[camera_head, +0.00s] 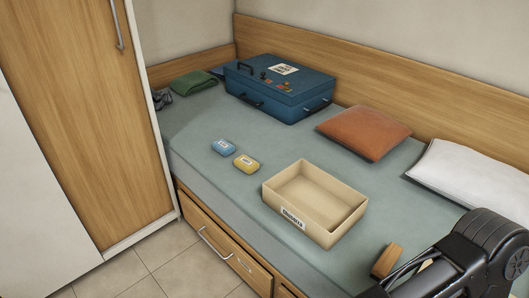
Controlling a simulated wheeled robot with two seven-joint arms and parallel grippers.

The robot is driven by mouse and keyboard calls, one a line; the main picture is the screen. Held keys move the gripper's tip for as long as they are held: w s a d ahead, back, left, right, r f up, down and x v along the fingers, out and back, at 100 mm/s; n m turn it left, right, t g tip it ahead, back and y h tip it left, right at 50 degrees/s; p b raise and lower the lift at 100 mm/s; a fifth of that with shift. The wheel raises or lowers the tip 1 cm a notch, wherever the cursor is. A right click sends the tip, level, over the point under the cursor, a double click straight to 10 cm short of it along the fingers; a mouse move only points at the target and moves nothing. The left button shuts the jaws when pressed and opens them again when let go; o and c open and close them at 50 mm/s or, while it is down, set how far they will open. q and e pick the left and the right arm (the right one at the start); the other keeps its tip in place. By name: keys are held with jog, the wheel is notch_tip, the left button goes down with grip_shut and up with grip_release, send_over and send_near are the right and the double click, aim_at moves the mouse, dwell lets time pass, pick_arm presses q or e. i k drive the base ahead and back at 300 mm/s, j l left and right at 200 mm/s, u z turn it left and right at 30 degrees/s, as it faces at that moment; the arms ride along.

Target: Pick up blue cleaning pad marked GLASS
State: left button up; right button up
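A small blue pad (223,147) with a white label lies flat on the grey-green bed surface, left of the tray. The label is too small to read. A yellow pad (246,163), also labelled, lies just to its lower right, with a small gap between them. My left gripper is not in view. My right arm (480,255) enters at the lower right corner, far from the pads, and its gripper does not show.
An open beige tray (275,194) with a front label stands right of the pads, empty. Behind are a blue case (270,95), a green folded cloth (193,82) and an orange cushion (364,133). A white pillow (470,175) and a wooden block (387,260) are right. Surface around the pads is clear.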

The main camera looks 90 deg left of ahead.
aim_at(223, 147)
jog(key=i+u, duration=0.1)
jog(key=i, duration=0.3)
jog(key=u, duration=3.25)
